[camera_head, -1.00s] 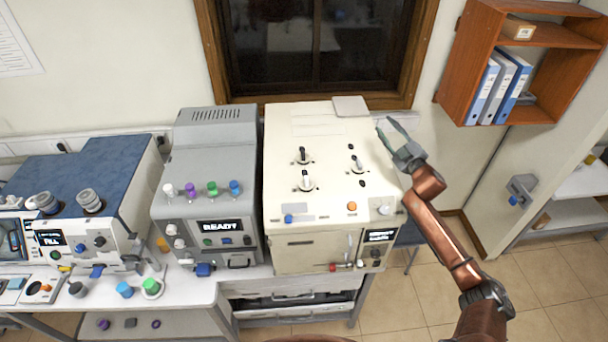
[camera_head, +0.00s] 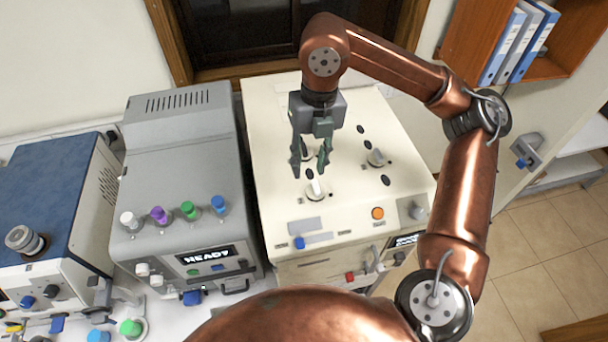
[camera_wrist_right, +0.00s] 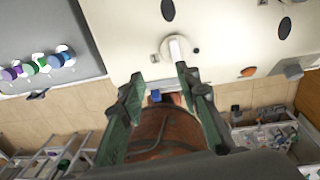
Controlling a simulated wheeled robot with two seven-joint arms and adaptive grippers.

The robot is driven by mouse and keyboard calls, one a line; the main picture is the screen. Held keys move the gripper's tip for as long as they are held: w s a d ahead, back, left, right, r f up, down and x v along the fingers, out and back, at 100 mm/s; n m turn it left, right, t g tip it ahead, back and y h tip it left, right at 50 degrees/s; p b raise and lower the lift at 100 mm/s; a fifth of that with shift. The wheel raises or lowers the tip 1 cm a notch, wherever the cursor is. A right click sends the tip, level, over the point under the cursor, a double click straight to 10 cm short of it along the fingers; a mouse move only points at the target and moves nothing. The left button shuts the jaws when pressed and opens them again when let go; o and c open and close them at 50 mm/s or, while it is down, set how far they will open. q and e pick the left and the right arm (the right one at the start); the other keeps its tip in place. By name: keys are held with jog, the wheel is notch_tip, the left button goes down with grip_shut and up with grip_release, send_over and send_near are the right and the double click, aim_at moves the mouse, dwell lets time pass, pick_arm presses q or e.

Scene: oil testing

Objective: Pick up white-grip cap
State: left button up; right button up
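The white-grip cap (camera_head: 315,188) is a round pale disc with an upright white grip. It sits on the sloped top of the cream machine (camera_head: 270,150). My right gripper (camera_head: 310,171) points down over this machine, open and empty, with its fingertips just above and behind the cap in the head view. In the right wrist view the white-grip cap (camera_wrist_right: 175,48) lies just beyond the fingertips of the right gripper (camera_wrist_right: 160,76), nearer the right-hand finger. I see no clear contact. Another cap (camera_head: 377,158) stands to the right. My left gripper is out of view.
Several dark holes dot the cream machine's top. A grey machine (camera_head: 180,120) with coloured knobs stands close on the left, and a blue-topped machine (camera_head: 40,190) beyond it. A dark-grip cap is partly hidden behind my right gripper. A shelf with binders (camera_head: 515,45) is at right.

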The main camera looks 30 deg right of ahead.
aim_at(316, 186)
jog(key=shift+w+d+h, duration=0.2)
jog(key=shift+d+h, duration=0.3)
jog(key=shift+d, duration=0.3)
jog(key=shift+d+f+m, duration=0.2)
jog(key=shift+f+m, duration=0.05)
jog(key=shift+m, duration=0.05)
jog(key=shift+s+f+p, duration=0.2)
jog(key=shift+f+p, duration=0.1)
jog(key=shift+f, duration=0.3)
jog(key=shift+s+f+p, duration=0.15)
jog(key=shift+f+p, duration=0.1)
jog(key=shift+f, duration=0.35)
notch_tip(316, 186, down, 4)
jog(key=shift+r+p, duration=0.2)
jog(key=shift+p, duration=0.6)
jog(key=shift+f, duration=0.55)
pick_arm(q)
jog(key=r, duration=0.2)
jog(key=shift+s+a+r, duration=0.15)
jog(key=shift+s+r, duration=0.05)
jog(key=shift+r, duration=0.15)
pick_arm(e)
jog(key=shift+c, duration=0.5)
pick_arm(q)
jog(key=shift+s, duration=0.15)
pick_arm(e)
grip_shut()
